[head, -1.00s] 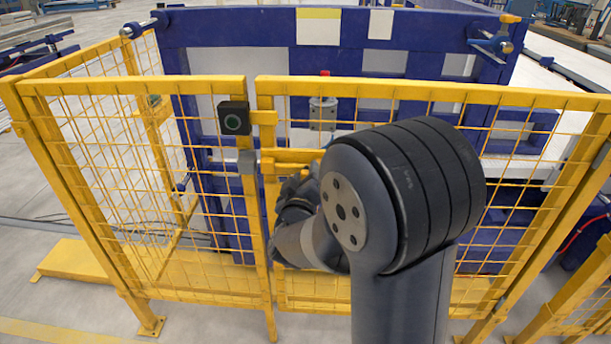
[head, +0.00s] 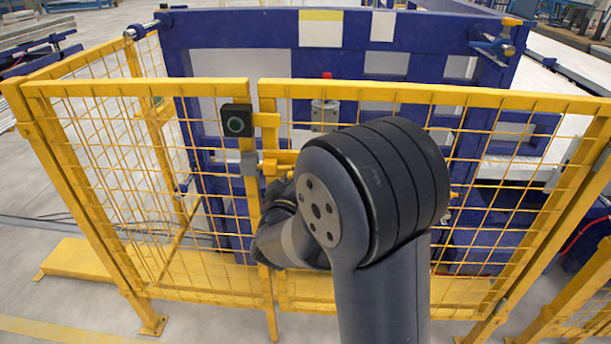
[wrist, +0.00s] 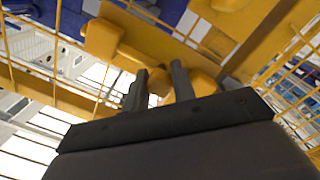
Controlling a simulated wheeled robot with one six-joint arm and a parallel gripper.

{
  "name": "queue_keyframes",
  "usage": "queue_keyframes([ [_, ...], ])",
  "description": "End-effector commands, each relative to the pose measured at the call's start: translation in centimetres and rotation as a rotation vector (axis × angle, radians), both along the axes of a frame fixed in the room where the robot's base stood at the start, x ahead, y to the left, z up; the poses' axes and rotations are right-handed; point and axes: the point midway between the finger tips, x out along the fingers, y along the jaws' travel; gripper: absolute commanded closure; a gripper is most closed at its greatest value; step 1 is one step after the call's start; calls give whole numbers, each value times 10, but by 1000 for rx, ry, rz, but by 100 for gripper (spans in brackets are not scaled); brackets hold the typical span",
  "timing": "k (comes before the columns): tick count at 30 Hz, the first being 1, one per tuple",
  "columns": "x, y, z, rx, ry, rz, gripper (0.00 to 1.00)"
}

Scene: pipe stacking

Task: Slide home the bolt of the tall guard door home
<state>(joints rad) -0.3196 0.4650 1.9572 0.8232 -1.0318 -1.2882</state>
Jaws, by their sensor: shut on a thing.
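The tall yellow mesh guard door (head: 400,92) stands on the right of the gap, beside a fixed panel (head: 130,88). Its yellow bolt (head: 282,157) lies level near the door's left edge. A grey keeper block (head: 249,163) sits on the post to its left. The bolt's left end is close to the block; I cannot tell how deep it reaches. My gripper (wrist: 158,84) has its two dark fingers around a yellow knob (wrist: 157,80) in the wrist view. In the head view my arm hides much of the gripper and the bolt's right part.
A black box with a green-ringed button (head: 236,121) is on the post above the keeper. A blue frame machine (head: 240,30) stands behind the fence.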

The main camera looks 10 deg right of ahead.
Motion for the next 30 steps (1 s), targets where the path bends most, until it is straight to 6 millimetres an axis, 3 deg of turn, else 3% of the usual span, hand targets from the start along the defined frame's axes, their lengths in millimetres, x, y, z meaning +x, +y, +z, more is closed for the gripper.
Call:
queue_keyframes([
  [4, 7, 21, 3, -1, -5, 2, 100],
  [14, 9, 26, 3, -2, -8, 4, 100],
  [15, 9, 26, 3, -2, -8, 4, 74],
  [23, 9, 25, 2, -2, -5, 3, 53],
  [30, 7, 25, 1, -1, -3, 1, 53],
])
